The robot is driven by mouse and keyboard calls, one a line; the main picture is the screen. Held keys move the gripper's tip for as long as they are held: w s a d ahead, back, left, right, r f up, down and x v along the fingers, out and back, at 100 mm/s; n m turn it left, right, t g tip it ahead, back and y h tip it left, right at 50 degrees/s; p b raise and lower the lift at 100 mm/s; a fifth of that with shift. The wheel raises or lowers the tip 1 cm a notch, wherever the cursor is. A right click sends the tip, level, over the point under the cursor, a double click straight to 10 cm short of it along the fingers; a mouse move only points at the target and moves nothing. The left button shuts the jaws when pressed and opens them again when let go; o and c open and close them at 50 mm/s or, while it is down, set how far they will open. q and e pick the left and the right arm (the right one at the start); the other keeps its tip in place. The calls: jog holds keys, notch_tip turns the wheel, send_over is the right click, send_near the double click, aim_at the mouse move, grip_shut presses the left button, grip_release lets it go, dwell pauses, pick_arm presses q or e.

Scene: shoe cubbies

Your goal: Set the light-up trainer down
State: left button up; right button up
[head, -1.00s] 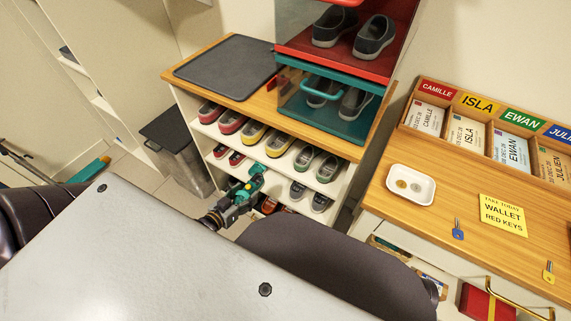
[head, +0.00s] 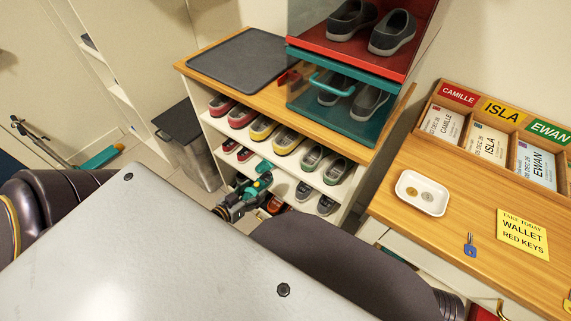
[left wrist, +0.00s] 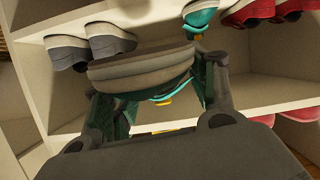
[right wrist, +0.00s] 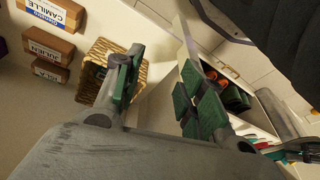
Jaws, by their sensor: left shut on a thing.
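My left gripper (left wrist: 160,98) is shut on the light-up trainer (left wrist: 140,72), which has a thick grey-brown sole and teal and yellow parts. In the head view my left gripper (head: 250,190) is low, at the front of the shoe cubby's lower shelf; the held trainer is hard to make out there. A second teal shoe (left wrist: 201,16) stands on the shelf between grey shoes (left wrist: 88,45) and red shoes (left wrist: 262,12). Whether the held trainer touches the shelf cannot be told. My right gripper (right wrist: 158,75) is open and empty, seen only in the right wrist view.
The cubby's upper row holds red, yellow and green shoes (head: 289,140). A teal-fronted bin (head: 335,115) and a dark mat (head: 237,58) are on its top. A grey bin (head: 190,145) stands at left. A wooden desk (head: 440,215) is at right; a wicker basket (right wrist: 100,70) is below my right gripper.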

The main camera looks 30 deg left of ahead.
aim_at(268, 175)
pick_arm(q)
jog(key=w, duration=0.2)
jog(key=w+b, duration=0.1)
jog(key=w, duration=0.2)
jog(key=w+b, duration=0.1)
jog(key=w, duration=0.2)
jog(key=shift+d, duration=0.35)
jog(key=w+b, duration=0.1)
jog(key=w, duration=0.1)
jog(key=shift+w, duration=0.35)
jog(key=w, duration=0.2)
jog(key=w+b, duration=0.1)
jog(key=w, duration=0.2)
jog(key=w+b, duration=0.1)
jog(key=w, duration=0.2)
jog(key=shift+d, duration=0.4)
jog(key=f+b, duration=0.2)
jog(key=f, duration=0.1)
jog(key=shift+s, duration=0.2)
pick_arm(e)
jog(key=w+a+f+t+y, duration=0.1)
jog(key=a+f+t+y, duration=0.1)
jog(key=f, duration=0.4)
jog(key=shift+w+a+f+t, duration=0.15)
jog(key=shift+a+f+t, duration=0.2)
jog(key=shift+a, duration=0.4)
